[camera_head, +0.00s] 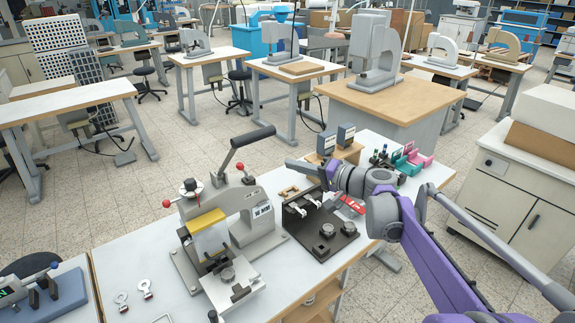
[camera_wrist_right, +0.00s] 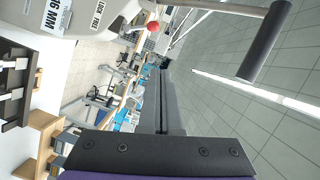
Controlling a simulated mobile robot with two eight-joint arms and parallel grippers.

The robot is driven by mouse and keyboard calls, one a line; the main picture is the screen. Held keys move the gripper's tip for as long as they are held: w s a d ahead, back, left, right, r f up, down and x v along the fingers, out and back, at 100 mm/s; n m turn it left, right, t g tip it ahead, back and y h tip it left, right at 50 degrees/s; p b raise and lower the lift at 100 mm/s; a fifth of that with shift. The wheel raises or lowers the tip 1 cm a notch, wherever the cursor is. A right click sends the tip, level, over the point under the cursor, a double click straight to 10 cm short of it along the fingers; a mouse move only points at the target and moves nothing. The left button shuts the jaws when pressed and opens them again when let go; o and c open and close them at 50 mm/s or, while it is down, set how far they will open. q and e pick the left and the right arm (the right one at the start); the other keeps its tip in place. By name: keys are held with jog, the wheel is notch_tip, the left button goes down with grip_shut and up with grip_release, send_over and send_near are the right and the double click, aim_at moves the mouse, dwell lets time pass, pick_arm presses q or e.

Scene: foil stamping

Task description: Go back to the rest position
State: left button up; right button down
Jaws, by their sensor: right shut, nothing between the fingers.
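My right arm comes in from the right in the head view, in purple and grey. Its gripper (camera_head: 297,166) points left over the bench, to the right of the grey hand press (camera_head: 248,211) and apart from it. The right wrist view shows the dark fingers (camera_wrist_right: 165,95) closed together with nothing between them. The press's long lever with its dark grip (camera_head: 253,136) is raised, and the grip also shows in the wrist view (camera_wrist_right: 264,40). My left gripper is in neither view.
A black fixture plate (camera_head: 322,244) sits on the white bench (camera_head: 130,254) below my right gripper. Small wooden boxes (camera_head: 346,154) and a pink-and-teal tray (camera_head: 411,163) stand behind it. A cabinet (camera_head: 515,189) stands at the right.

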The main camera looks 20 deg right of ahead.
jog(key=shift+a+r, duration=0.1)
jog(key=shift+s, duration=0.1)
jog(key=s+a+f+n+g+h, duration=0.2)
jog(key=s+a+f+g, duration=0.1)
jog(key=s+a+f, duration=0.4)
jog(key=s+a+f+n+g+h, duration=0.1)
jog(key=s+a+f+g+h, duration=0.2)
jog(key=s, duration=0.6)
jog(key=s+d+f+n+h, duration=0.2)
jog(key=s+f, duration=0.4)
jog(key=s, duration=0.2)
jog(key=s+d+f+n+g+h, duration=0.1)
jog(key=s+d+f+h, duration=0.2)
jog(key=s+f, duration=0.3)
jog(key=shift+s+d+f+n, duration=0.2)
jog(key=shift+s+f+n, duration=0.2)
jog(key=shift+s, duration=0.7)
